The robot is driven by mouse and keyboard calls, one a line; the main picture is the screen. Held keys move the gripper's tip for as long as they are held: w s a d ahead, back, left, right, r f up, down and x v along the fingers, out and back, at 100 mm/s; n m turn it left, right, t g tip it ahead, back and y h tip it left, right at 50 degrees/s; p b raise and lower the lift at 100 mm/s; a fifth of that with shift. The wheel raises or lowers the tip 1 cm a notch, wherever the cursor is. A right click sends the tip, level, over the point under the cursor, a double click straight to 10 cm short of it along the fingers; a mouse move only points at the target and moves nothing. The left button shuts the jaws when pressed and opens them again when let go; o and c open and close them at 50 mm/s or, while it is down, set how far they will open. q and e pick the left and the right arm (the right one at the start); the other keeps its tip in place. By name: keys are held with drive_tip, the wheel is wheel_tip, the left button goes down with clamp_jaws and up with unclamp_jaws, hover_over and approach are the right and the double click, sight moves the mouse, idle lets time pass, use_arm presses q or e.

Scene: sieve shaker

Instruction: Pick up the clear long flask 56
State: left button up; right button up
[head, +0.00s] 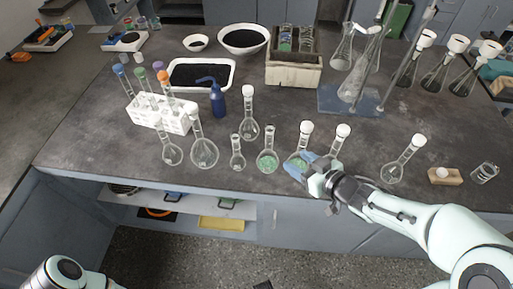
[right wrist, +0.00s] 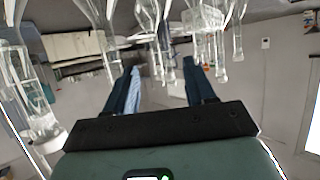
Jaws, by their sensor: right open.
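Several clear long-necked flasks stand along the front of the dark table; I cannot tell which is number 56. They include an empty large flask (head: 204,153), a small flask (head: 237,160), a flask with green contents (head: 267,162) and a white-capped flask (head: 392,173) at the right. My right gripper (head: 299,166) is open at the table's front edge, close to a white-capped flask with green contents (head: 304,140); it partly hides that flask and the one beside it (head: 341,143). In the right wrist view the open fingers (right wrist: 162,75) point towards several glass necks. My left gripper is out of view.
Behind stand a white rack (head: 158,117) with coloured-cap tubes, a blue wash bottle (head: 217,100), a black-filled tray (head: 233,77) and a wooden box (head: 292,76). A stand base (head: 330,100) is at the right. The table's middle is fairly clear.

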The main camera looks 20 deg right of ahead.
sight(271, 146)
drive_tip(key=shift+a+b+x, duration=0.2)
drive_tip(key=shift+b+x, duration=1.5)
drive_tip(key=shift+x, duration=5.25)
drive_tip(key=shift+s+r, duration=0.1)
clamp_jaws()
